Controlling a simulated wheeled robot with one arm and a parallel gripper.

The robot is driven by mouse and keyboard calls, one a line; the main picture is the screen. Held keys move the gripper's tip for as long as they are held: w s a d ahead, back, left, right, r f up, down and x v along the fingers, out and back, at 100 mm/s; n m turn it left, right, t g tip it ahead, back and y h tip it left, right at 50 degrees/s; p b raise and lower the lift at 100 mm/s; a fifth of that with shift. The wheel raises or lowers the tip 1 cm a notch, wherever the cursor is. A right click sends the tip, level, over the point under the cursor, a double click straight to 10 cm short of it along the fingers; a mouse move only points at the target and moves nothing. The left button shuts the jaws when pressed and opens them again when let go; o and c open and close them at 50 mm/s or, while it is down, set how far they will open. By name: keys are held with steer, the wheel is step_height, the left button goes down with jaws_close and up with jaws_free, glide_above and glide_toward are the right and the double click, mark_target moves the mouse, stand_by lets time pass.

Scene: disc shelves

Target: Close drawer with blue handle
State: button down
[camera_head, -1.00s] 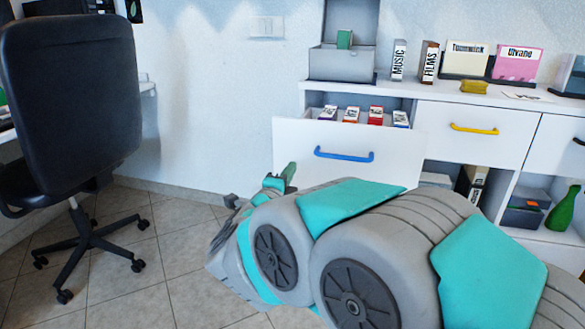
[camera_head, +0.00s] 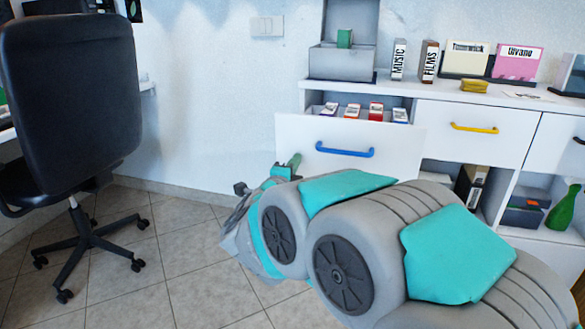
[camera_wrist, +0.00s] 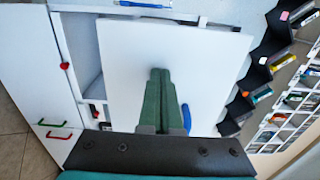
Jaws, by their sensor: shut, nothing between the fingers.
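The white drawer (camera_head: 295,139) with the blue handle (camera_head: 344,150) stands partly open in the head view, with several disc cases (camera_head: 352,111) inside. My gripper (camera_head: 294,162) is at the left part of its front, below and left of the handle. In the wrist view my shut green fingers (camera_wrist: 160,75) point at the white drawer front (camera_wrist: 215,65) and hold nothing. They seem to touch the front, beside the blue handle (camera_wrist: 187,118), which they partly hide.
A drawer with a yellow handle (camera_head: 474,127) is shut at the right. Boxes and books (camera_head: 429,61) stand on the cabinet top. Open shelves below hold a green bottle (camera_head: 563,209). A black office chair (camera_head: 70,110) stands at the left, with free tiled floor (camera_head: 190,250) between.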

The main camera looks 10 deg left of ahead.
steer(key=w+p, duration=0.1)
steer(key=w, duration=0.7)
steer(key=w+p, duration=0.1)
steer(key=w, duration=0.8)
steer(key=w+p, duration=0.1)
steer(key=w, duration=0.7)
steer(key=shift+w+d, duration=0.15)
steer(key=shift+d, duration=0.25)
steer(key=shift+w+r+p, duration=0.1)
steer(key=shift+w+p, duration=0.1)
steer(key=shift+p, duration=0.1)
steer(key=shift+r, duration=0.25)
